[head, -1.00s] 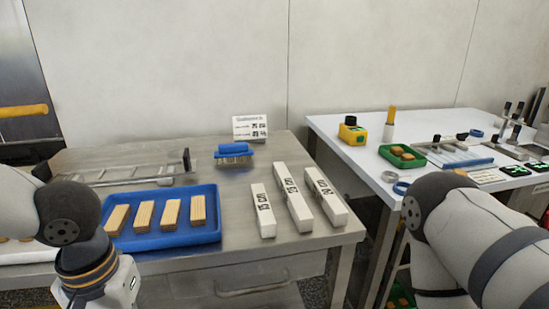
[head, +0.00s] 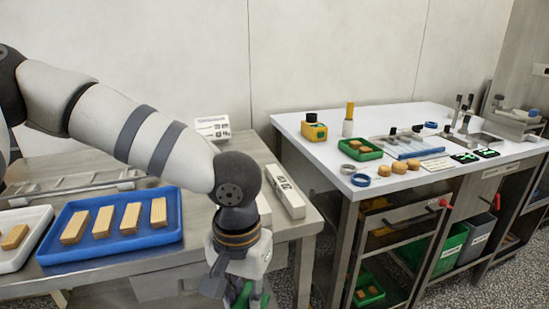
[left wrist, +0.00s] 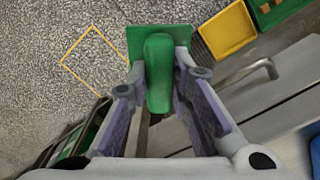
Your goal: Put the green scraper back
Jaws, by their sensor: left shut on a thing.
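My left gripper (head: 241,296) hangs in front of the steel table's right front part, low in the head view. It is shut on the green scraper, and a bit of its green shows at the bottom edge of the head view. In the left wrist view the gripper's fingers (left wrist: 158,92) hold the scraper (left wrist: 158,65) by its thick handle. Its flat green plate points away from the gripper, over the floor. My right gripper is not in view.
The steel table (head: 172,262) holds a blue tray (head: 170,238) with several wooden blocks and a white tray (head: 30,222). The white table (head: 290,120) stands to the right, with a gap between. In the wrist view, a yellow tray (left wrist: 228,32), a drawer handle (left wrist: 245,75) and a yellow floor outline (left wrist: 92,28) show.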

